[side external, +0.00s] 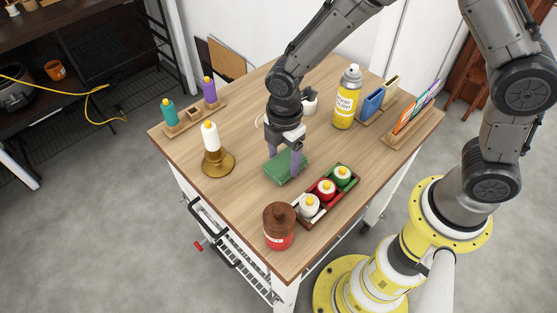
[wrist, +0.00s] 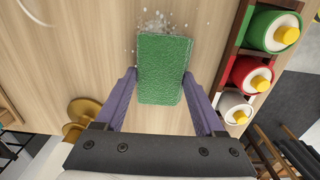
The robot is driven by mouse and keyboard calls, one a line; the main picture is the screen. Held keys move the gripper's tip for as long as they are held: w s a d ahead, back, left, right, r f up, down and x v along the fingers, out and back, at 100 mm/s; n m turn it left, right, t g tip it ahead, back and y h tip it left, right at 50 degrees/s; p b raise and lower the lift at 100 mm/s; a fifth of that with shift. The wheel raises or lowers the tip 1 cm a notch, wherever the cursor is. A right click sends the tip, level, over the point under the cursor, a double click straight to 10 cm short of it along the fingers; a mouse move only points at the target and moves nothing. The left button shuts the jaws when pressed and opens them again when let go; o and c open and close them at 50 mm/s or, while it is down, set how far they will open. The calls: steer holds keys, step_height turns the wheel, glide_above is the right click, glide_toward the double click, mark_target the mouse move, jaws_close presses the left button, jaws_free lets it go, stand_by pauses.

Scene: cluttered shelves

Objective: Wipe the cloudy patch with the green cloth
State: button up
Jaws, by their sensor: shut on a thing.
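The green cloth (side external: 287,167) is a thick rectangular pad near the middle of the wooden table. My gripper (side external: 285,165) points down at it, and its two purple fingers are shut on the cloth's sides. In the wrist view the green cloth (wrist: 163,68) sits between the fingers, low at the tabletop; I cannot tell whether it touches the wood. The cloudy patch (wrist: 155,24) shows as whitish specks on the wood just beyond the cloth's far edge. The cloth may hide part of it. The patch is not discernible in the side view.
A crate (side external: 325,201) with white, red and green bottles stands close to the right of the cloth. A brass candle holder (side external: 218,162) is to the left, a brown-lidded jar (side external: 279,226) at the front corner. A yellow spray can (side external: 347,97) and racks stand behind.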

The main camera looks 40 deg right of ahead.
steer(key=shift+s+d+f, duration=0.1)
steer(key=shift+d+f, duration=0.05)
steer(key=shift+d, duration=1.3)
steer(key=shift+d+f, duration=0.1)
steer(key=shift+d, duration=1.3)
steer(key=shift+d+r, duration=0.1)
steer(key=shift+d, duration=1.1)
steer(key=shift+r, duration=0.1)
steer(key=shift+a, duration=0.1)
steer(key=shift+a, duration=5)
